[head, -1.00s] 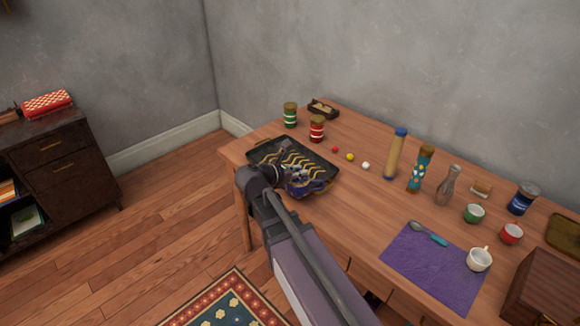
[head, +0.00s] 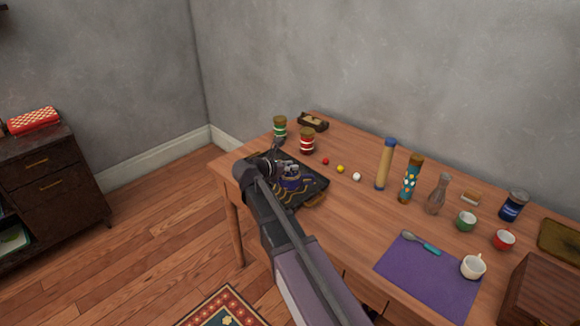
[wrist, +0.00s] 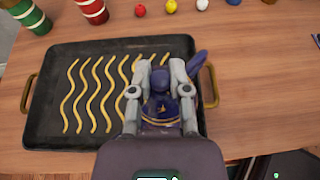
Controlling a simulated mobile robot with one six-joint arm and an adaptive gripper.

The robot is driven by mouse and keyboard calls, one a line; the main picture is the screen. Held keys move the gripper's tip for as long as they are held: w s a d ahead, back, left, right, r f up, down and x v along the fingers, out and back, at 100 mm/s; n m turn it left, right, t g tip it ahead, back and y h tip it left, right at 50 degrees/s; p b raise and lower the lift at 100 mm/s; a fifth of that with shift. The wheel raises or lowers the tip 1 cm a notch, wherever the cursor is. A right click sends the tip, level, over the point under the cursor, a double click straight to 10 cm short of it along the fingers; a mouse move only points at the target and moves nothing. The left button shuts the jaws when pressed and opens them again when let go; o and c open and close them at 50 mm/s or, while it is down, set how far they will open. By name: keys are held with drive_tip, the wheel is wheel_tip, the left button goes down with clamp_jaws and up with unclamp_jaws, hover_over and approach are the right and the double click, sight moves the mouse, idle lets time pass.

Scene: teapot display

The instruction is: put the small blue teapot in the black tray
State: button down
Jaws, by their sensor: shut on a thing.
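The small blue teapot (wrist: 160,104) is dark blue with gold lines. In the wrist view it is between the two fingers of my gripper (wrist: 160,78), which is shut on it. The teapot (head: 290,184) also shows in the head view, partly hidden by my gripper (head: 275,168). The black tray (wrist: 48,110) has wavy yellow lines and brass handles. The teapot is over the right part of the tray in the wrist view. I cannot tell whether it touches the tray floor. The tray (head: 318,187) lies at the table's left end in the head view.
A green jar (head: 279,129) and a red jar (head: 307,141) stand behind the tray. Small red, yellow and white balls (head: 340,169) lie to its right.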

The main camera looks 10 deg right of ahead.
drive_tip(key=w+d, duration=0.1)
drive_tip(key=w, duration=0.5)
drive_tip(key=shift+d+f, duration=0.15)
drive_tip(key=shift+f, duration=0.15)
drive_tip(key=shift+w, duration=0.1)
drive_tip(key=shift+f+b, duration=1.8)
drive_tip(key=shift+b, duration=0.2)
drive_tip(key=shift+f, duration=0.15)
drive_tip(key=c, duration=0.6)
unclamp_jaws()
drive_tip(key=shift+r, duration=0.25)
